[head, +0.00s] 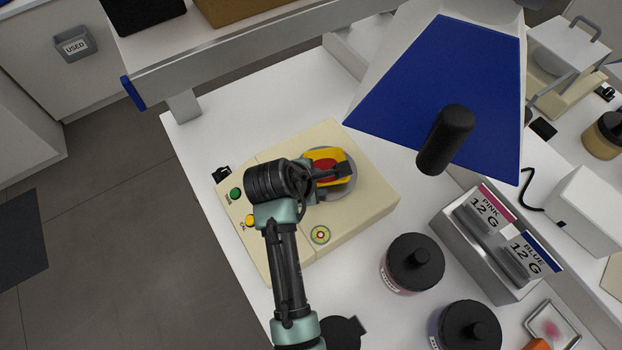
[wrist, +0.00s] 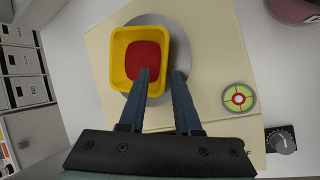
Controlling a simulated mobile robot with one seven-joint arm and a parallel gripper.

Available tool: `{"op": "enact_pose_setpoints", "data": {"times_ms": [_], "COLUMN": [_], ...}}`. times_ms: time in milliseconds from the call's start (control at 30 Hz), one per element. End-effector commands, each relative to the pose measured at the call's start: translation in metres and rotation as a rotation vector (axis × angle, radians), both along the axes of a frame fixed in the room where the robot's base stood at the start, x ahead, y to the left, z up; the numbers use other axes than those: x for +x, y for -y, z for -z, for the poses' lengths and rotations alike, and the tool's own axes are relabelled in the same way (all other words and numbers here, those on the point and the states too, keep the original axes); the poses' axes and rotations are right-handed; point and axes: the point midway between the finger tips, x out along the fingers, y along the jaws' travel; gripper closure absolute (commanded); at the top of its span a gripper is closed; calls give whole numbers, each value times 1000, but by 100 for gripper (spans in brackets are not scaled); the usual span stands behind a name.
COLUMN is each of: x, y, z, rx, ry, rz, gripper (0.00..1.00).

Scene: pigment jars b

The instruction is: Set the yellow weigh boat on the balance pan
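The yellow weigh boat (head: 342,155) holds red powder (wrist: 142,58). It sits on the round grey balance pan (head: 347,188), off to one side of it in the wrist view, where the boat's yellow wall (wrist: 118,50) reaches past the pan's rim (wrist: 208,55). The pan is on the cream balance (head: 372,200). My gripper (wrist: 161,74) is open at the boat, its fingers apart. One finger is over the inside of the boat and the other is outside its right wall. In the head view my gripper (head: 342,171) partly covers the boat and pan.
Two dark-lidded jars (head: 412,262) (head: 466,328) stand near the balance's lower right. A metal rack (head: 484,240) holds cards reading PINK and BLUE 12 G. A blue panel (head: 445,90) with a black handle (head: 446,138) is behind. The balance has a green-ringed level (wrist: 239,98).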

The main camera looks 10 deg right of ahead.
Motion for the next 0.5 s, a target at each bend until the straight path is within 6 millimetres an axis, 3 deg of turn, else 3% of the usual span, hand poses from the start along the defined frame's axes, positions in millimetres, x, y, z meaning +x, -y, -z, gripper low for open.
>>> {"op": "enact_pose_setpoints", "data": {"times_ms": [500], "x": [-36], "y": [-37], "z": [-79], "rx": [0], "ry": [2], "rz": [-3], "gripper": [68]}}
